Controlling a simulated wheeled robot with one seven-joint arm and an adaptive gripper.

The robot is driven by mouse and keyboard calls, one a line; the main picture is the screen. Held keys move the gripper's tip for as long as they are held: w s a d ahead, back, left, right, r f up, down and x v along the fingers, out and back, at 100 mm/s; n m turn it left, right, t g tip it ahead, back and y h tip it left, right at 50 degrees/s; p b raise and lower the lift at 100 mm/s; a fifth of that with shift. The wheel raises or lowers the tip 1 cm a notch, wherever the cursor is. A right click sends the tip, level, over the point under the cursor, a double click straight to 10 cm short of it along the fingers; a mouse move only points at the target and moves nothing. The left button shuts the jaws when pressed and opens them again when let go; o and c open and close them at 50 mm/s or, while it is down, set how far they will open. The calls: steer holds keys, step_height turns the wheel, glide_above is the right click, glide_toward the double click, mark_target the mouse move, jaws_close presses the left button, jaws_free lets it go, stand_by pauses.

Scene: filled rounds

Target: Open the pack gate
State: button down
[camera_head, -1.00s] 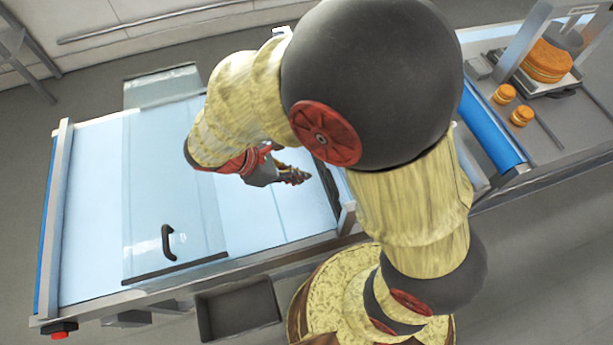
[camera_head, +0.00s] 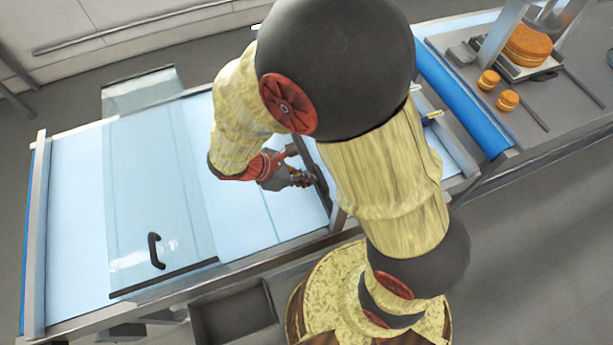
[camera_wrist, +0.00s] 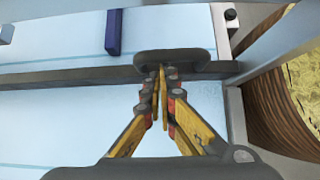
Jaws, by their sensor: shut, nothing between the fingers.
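A dark bar with a rounded black handle (camera_wrist: 178,58) crosses the pale belt (camera_wrist: 50,115) in the wrist view. In the head view this dark bar (camera_head: 322,187) stands across the belt, partly hidden by my arm. My gripper (camera_wrist: 162,72) is shut and empty, its fingertips at the handle in the picture; I cannot tell whether they touch. It also shows in the head view (camera_head: 303,180), just left of the bar. A clear panel (camera_head: 130,220) with a black handle (camera_head: 154,250) lies over the belt farther left. I cannot tell which is the pack gate.
A blue strip (camera_wrist: 113,33) lies beyond the bar. A blue roller (camera_head: 450,90) borders a grey counter with small orange rounds (camera_head: 488,80) and a large round (camera_head: 527,45) on a scale. A dark bin (camera_head: 232,313) sits below the front edge. The belt between panel and bar is clear.

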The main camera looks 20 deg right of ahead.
steer(key=shift+r, duration=0.1)
step_height(320, 180, up, 8)
steer(key=p, duration=0.7)
steer(key=shift+r, duration=0.2)
steer(key=shift+p, duration=0.35)
